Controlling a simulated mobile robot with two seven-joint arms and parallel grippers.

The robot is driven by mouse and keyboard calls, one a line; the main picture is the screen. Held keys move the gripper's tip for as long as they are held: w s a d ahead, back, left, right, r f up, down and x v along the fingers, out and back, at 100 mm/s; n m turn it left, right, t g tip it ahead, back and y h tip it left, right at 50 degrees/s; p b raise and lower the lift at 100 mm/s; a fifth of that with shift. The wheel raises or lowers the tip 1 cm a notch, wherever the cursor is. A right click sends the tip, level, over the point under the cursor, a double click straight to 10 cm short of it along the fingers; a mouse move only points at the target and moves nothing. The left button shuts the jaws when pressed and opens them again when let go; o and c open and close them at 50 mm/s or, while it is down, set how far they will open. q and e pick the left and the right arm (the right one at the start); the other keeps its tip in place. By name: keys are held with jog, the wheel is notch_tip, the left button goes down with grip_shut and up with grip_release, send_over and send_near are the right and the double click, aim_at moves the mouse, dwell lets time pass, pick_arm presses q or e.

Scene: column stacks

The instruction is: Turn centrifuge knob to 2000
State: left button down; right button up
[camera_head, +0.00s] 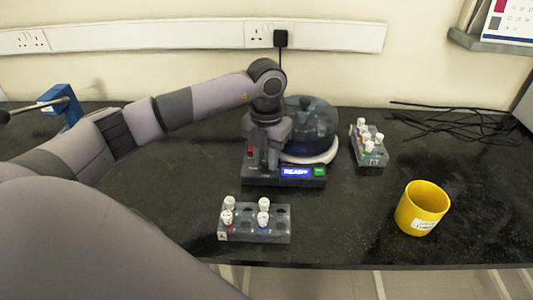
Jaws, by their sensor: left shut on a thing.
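The centrifuge (318,184) stands on the dark bench in the middle, with a dark translucent domed lid (314,125) that looks closed. Its blue display (297,171) reads READY, with a green button (319,171) to its right. A small red part (250,151) shows at the left of its front. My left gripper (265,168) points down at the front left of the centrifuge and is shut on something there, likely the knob. The gripper hides the knob, so its setting cannot be read. My right gripper is not in view.
A tube rack (274,238) with several white-capped tubes stands in front of the centrifuge. Another rack (371,155) stands to its right. A yellow mug (422,207) is at the right front. Black cables (455,123) lie behind it. A blue device (62,102) is at the left.

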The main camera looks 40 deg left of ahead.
aim_at(266, 161)
pick_arm(q)
jog(key=shift+n, duration=0.9)
jog(key=c, duration=0.9)
grip_release()
jog(key=shift+r, duration=0.1)
notch_tip(266, 161, up, 7)
